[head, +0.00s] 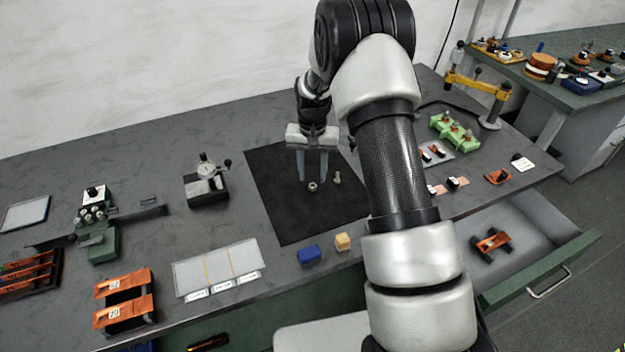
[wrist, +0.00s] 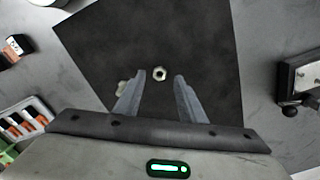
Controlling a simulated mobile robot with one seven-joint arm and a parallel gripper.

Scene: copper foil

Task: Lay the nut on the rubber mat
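The black rubber mat (head: 279,208) lies flat on the grey bench; it fills the middle of the wrist view (wrist: 205,35). The small pale metal nut (head: 312,187) appears to rest on the mat, and its hole faces up in the wrist view (wrist: 159,73). My gripper (head: 313,180) points down over the mat, open. In the wrist view the nut shows in the gap between my two fingertips (wrist: 160,77), with dark mat visible on both sides of it. Neither finger touches it there. The height of the fingertips above the mat is hard to tell.
A small bolt (head: 337,178) is on the mat beside the nut, close to one finger in the wrist view (wrist: 122,87). A blue block (head: 309,255) and a yellow block (head: 342,242) sit at the mat's front edge. A dial gauge (head: 207,180) stands left.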

